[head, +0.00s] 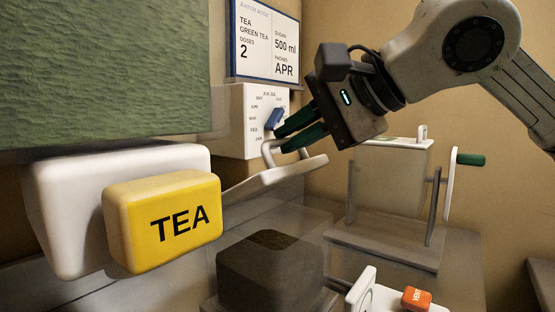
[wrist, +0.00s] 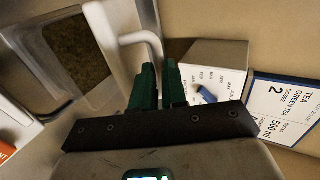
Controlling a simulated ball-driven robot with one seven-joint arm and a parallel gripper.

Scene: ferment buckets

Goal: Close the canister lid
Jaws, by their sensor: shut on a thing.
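The canister (head: 312,208) is a see-through box with dark brown contents (head: 270,262) low at centre in the head view. The contents also show at upper left in the wrist view (wrist: 78,50). Its pale lid (head: 285,178) stands raised and tilted above the canister, so the canister is open. The lid has a white looped handle (head: 267,150), also seen in the wrist view (wrist: 140,38). My gripper (head: 280,138) has green fingers and is shut on this handle; the fingertips hide part of it. The lid (wrist: 112,35) extends left of the fingers in the wrist view.
A month dial box (head: 250,118) with a blue pointer is close behind my fingers. A white block with a yellow TEA button (head: 163,220) is at left. An orange VENT button (head: 416,298) is at lower right. A cranked container (head: 390,180) stands behind at right.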

